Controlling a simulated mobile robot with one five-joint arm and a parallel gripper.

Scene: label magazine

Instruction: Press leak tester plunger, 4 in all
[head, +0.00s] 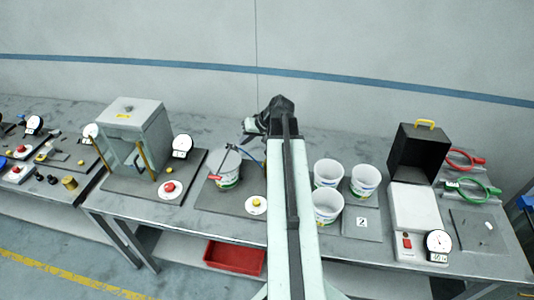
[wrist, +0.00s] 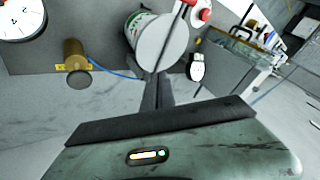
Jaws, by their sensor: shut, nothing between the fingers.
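The leak tester stands on a dark mat (head: 235,200) at mid bench, left of my arm. A white tub (head: 229,172) sits on it under a thin lever with a red grip (head: 214,178). In the wrist view the round top of this tub (wrist: 165,45) is beyond my fingers. A brass cylinder (wrist: 75,52) with a dark round end and a blue hose stands left of it; I take it for the plunger. My arm mostly hides that spot in the head view. My gripper (wrist: 157,80) is shut and empty, apart from the brass cylinder in the picture.
A grey boxed machine (head: 137,135) with gauges is to the left. Several white tubs, among them one near tub (head: 327,207), stand right of my arm. Further right are a black open-lidded box (head: 418,155) and a gauge (head: 439,244). A red bin (head: 234,257) is below the bench.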

